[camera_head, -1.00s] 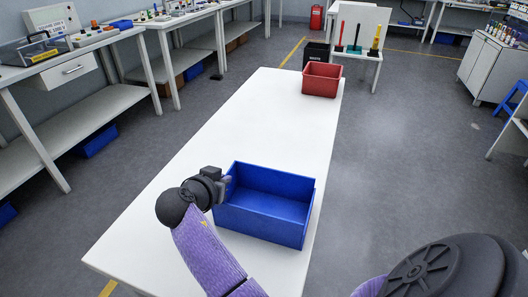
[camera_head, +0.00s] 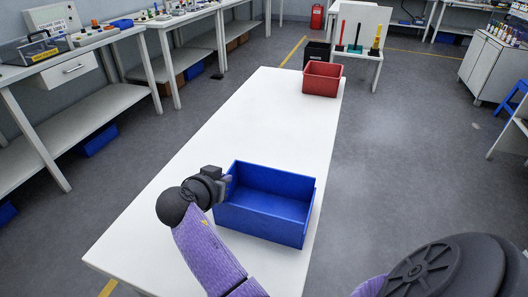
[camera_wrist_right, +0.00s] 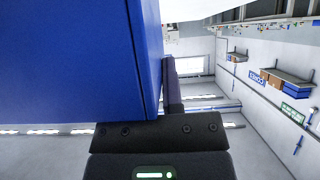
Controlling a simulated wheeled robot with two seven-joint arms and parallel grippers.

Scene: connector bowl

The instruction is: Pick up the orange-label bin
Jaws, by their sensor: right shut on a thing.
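A blue open bin (camera_head: 262,217) stands on the white table (camera_head: 190,150), near its right edge. It looks empty, and no orange label shows on the sides I can see. My right gripper (camera_head: 225,186) is at the bin's left wall, shut on it near the far left corner. In the right wrist view the blue wall (camera_wrist_right: 75,60) fills the left side, with a dark finger (camera_wrist_right: 172,90) against it. I cannot tell whether the bin's bottom is clear of the table. My left gripper is not in view.
A red bin (camera_head: 322,80) stands at the table's far end. The table between the two bins is clear. A small stand with tools (camera_head: 357,50) is behind the table. Workbenches (camera_head: 70,75) line the left, and open floor (camera_head: 410,150) lies to the right.

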